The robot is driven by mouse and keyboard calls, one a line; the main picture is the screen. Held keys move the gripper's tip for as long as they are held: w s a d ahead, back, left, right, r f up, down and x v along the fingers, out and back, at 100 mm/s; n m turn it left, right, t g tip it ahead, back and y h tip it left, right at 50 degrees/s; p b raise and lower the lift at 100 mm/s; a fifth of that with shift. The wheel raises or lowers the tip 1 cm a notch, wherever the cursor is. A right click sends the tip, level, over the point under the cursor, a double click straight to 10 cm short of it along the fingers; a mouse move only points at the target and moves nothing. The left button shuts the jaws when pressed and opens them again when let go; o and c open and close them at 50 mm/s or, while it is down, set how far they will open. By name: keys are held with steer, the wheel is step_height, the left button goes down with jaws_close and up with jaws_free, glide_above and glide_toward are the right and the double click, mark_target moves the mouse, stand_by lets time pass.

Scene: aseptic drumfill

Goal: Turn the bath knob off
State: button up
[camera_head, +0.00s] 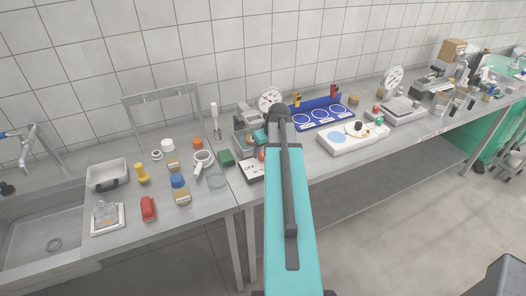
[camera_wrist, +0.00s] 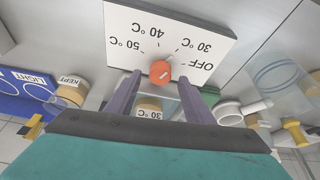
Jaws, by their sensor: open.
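The bath knob (camera_wrist: 160,72) is a small orange-red cylinder on a white dial panel (camera_wrist: 125,22) marked OFF, 30, 40 and 50 °C, seen upside down in the wrist view. A pale line shows on the knob's face; I cannot tell surely which mark it points at. My gripper (camera_wrist: 160,80) is open, its two purple-grey fingers apart on either side of the knob in the picture. I cannot tell whether they touch it. In the head view the panel (camera_head: 250,172) is partly covered by my teal arm, and my gripper is not clearly visible.
A jar labelled 30 °C (camera_wrist: 149,108) shows between my fingers. A blue mat with circles (camera_head: 322,114) and a white device (camera_head: 352,136) lie right of the panel. A sink (camera_head: 45,240) is far left.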

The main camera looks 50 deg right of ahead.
steer(key=shift+w+f, duration=0.25)
steer(key=shift+f, duration=0.35)
steer(key=c, duration=1.1)
steer(key=shift+o, duration=0.2)
